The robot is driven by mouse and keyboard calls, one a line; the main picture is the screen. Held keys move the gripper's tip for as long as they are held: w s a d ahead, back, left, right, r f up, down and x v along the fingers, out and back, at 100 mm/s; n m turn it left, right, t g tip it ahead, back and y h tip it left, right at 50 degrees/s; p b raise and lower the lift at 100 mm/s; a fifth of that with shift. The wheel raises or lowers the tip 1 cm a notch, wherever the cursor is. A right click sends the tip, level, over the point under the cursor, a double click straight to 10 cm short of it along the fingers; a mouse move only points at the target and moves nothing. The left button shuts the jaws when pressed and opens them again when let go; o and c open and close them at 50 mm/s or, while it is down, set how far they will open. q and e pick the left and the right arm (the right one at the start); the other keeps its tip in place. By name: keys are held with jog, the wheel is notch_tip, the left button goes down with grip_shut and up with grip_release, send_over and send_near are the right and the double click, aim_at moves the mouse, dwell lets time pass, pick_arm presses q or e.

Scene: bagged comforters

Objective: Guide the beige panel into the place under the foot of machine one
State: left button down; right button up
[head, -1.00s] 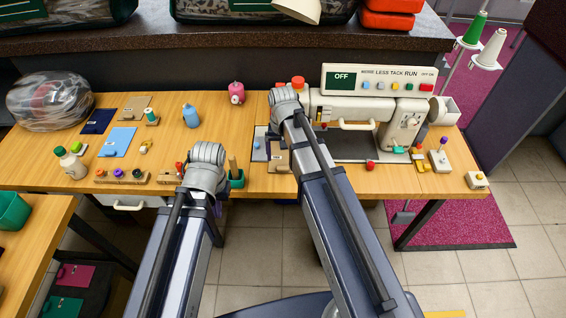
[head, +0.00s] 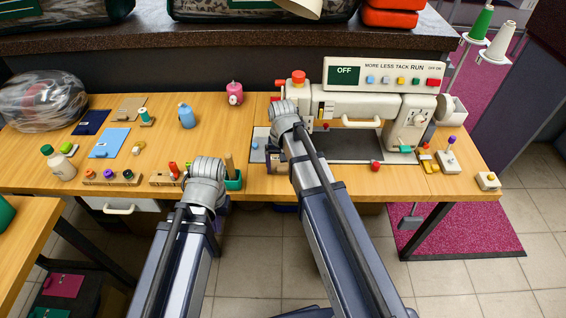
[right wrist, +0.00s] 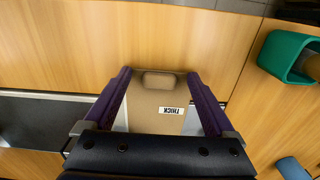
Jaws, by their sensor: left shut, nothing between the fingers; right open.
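A beige panel (right wrist: 157,103) marked THICK, with a rounded raised grip, lies between the fingers of my right gripper (right wrist: 158,76) in the right wrist view. The gripper is open, a purple finger on each side. In the head view my right wrist hides most of that spot, left of the machine's bed. Machine one (head: 372,106) is the cream sewing machine; its sign reads OFF. Its foot is not clearly visible. My left gripper (head: 221,213) is shut and empty at the table's front edge, mostly hidden by its wrist. Another beige panel (head: 131,107) lies at the back left.
A green pot (head: 234,182) stands between my wrists. Blue (head: 109,142) and navy (head: 91,121) panels, bottles and spools occupy the left of the table.

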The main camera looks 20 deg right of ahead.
grip_shut()
dwell(0.8)
